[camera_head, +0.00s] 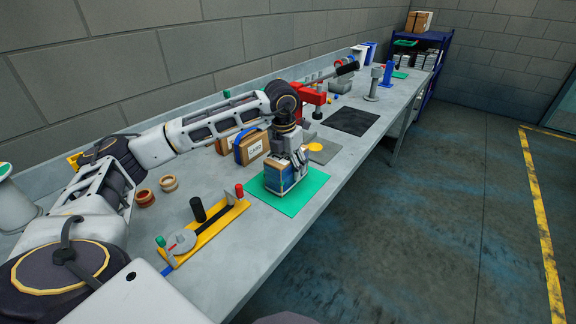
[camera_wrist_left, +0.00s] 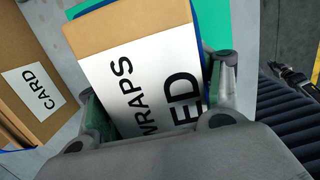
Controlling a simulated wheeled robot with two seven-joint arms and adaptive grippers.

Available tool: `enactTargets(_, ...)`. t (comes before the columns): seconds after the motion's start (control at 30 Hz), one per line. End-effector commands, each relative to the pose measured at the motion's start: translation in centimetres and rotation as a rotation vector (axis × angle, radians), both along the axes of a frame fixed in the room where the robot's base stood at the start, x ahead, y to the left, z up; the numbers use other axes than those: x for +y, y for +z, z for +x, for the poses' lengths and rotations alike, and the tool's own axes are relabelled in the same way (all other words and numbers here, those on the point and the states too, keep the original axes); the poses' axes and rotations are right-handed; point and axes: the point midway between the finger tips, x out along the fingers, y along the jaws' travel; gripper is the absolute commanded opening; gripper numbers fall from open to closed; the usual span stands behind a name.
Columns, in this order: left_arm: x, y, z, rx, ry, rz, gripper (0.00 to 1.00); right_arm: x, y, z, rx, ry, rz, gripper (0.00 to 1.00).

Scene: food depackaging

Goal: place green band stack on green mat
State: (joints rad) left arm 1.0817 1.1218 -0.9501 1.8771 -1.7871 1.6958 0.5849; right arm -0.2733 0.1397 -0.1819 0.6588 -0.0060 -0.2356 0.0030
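My left gripper (camera_head: 290,163) points down over the green mat (camera_head: 312,194) and is shut on a stack of flat card pieces (camera_head: 281,183). In the left wrist view the stack (camera_wrist_left: 135,85) sits between the two fingers, with a brown face and a white label reading "WRAPS" and "ED". Some green shows beside the left finger; the fingers hide most of any band. A blue edge shows behind the stack. The stack is upright over the mat, at or very near its surface; I cannot tell if it touches.
Brown stacks, one with a blue band (camera_head: 239,150) and a "CARD" label (camera_head: 255,151), stand just behind. A yellow fixture (camera_head: 211,234) with a black lever lies left of the mat. A red press (camera_head: 312,97) and dark mat (camera_head: 351,121) are farther along the bench.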

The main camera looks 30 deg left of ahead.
Motion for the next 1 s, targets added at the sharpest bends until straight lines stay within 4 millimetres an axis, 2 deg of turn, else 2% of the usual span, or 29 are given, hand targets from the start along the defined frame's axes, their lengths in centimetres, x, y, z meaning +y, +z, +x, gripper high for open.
enactTargets(0.03, 0.0, -0.1, 0.0, 0.002, -0.001, -0.001, 0.75, 0.1, 0.0, 0.0, 0.0, 0.0, 0.001, 0.0)
enactTargets(0.13, 0.0, -0.1, 0.0, 0.001, -0.001, -0.001, 0.88, 0.0, 0.0, 0.0, 0.0, 0.0, 0.001, 0.0)
enactTargets(0.63, 0.0, 0.5, 0.0, -0.001, 0.0, 0.0, 0.88, -1.8, 0.0, -0.9, 0.011, 0.006, -0.02, 0.0)
enactTargets(0.77, 0.0, 1.3, -0.1, -0.001, 0.0, -0.001, 0.88, -1.8, 0.0, -0.9, 0.011, 0.005, -0.019, 0.0)
enactTargets(1.0, 0.0, 4.3, -0.5, -0.003, -0.001, -0.001, 0.88, -0.8, -0.1, -0.8, 0.01, 0.002, -0.009, 0.0)
